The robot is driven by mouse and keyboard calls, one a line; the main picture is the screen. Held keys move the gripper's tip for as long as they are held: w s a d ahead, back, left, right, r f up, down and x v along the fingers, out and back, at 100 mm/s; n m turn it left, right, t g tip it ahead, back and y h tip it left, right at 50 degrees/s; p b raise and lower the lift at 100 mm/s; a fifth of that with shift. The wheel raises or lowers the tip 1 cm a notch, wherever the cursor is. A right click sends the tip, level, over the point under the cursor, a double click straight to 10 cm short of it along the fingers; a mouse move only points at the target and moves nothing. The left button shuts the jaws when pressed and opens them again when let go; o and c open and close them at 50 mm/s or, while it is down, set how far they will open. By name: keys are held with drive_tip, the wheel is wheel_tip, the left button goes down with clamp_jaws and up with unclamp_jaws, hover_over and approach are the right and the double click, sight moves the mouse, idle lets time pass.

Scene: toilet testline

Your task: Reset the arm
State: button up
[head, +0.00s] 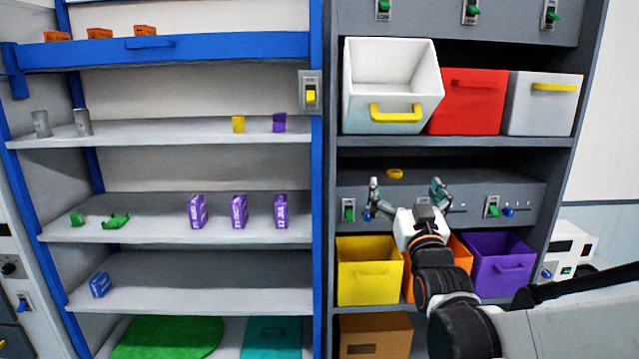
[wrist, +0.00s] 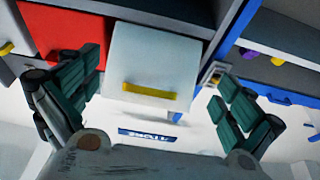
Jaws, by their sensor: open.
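My gripper (head: 407,188) is in front of the right grey shelf unit in the head view, level with the grey switch panel below the white bin. Its two dark green fingers are spread wide with nothing between them. My arm reaches up to it from the lower right. In the wrist view my gripper (wrist: 158,70) shows its fingers apart at left and right. A light bin with a yellow handle (wrist: 150,65) appears beyond the gap between them, and no contact shows.
A white bin (head: 385,112) tilts forward above my gripper, beside red (head: 466,112) and grey (head: 543,115) bins. Yellow (head: 365,285), orange and purple (head: 500,275) bins stand below; my arm partly hides the orange one. The left shelf (head: 150,265) holds small boxes.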

drive_tip(key=s+f+g+b, duration=1)
drive_tip(key=s+f+g, duration=0.4)
drive_tip(key=s+f, duration=1.5)
wheel_tip(320, 180, down, 3)
drive_tip(key=shift+a+r+g+b, duration=0.2)
drive_tip(key=shift+g+b, duration=0.1)
drive_tip(key=shift+g, duration=0.1)
